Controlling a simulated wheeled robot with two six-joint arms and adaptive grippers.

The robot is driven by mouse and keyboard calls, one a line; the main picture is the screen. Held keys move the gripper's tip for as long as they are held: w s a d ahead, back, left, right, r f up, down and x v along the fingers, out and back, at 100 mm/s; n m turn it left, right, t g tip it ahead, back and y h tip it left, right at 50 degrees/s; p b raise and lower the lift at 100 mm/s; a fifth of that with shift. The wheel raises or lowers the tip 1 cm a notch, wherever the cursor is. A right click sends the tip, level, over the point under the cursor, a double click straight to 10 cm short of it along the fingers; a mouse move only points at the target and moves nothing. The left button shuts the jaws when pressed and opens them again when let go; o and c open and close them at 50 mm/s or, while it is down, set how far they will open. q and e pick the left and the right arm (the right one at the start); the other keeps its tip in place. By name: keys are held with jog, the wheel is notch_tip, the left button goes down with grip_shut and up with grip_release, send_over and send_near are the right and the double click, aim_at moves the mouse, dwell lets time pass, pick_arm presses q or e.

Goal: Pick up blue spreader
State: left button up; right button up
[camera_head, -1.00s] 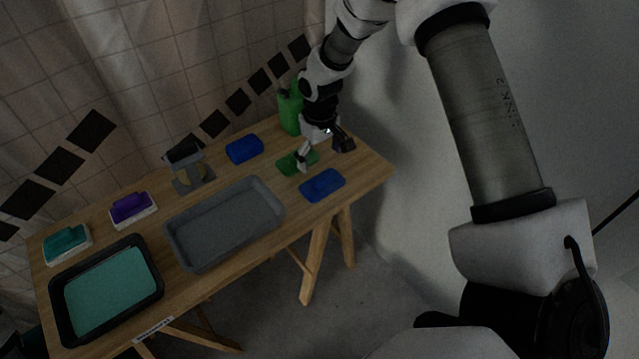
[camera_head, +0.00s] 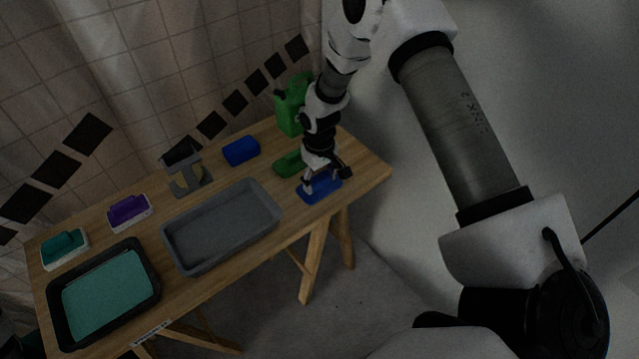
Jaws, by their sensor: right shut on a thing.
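The blue spreader (camera_head: 318,193) lies flat near the right front edge of the wooden table. My right gripper (camera_head: 322,181) comes down on it from above, its fingers on either side of the raised middle. It is shut on the spreader, which looks to be still on the table top. The gripper hides part of the spreader's upper side. My left gripper is not in view.
A green piece (camera_head: 288,164) lies just behind the spreader, with a green jug (camera_head: 291,106) at the back. A blue block (camera_head: 241,150), a grey tray (camera_head: 222,228) and a black tray of teal liquid (camera_head: 152,265) stand to the left. The table's right end (camera_head: 370,172) is clear.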

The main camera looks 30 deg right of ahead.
aim_at(320, 178)
jog(key=shift+r, duration=0.15)
jog(key=shift+r, duration=0.6)
notch_tip(320, 178, up, 2)
jog(key=shift+r, duration=0.1)
jog(key=s+a+r, duration=0.1)
jog(key=s+a, duration=0.8)
jog(key=s, duration=0.4)
jog(key=shift+r, duration=0.15)
jog(key=shift+a, duration=0.1)
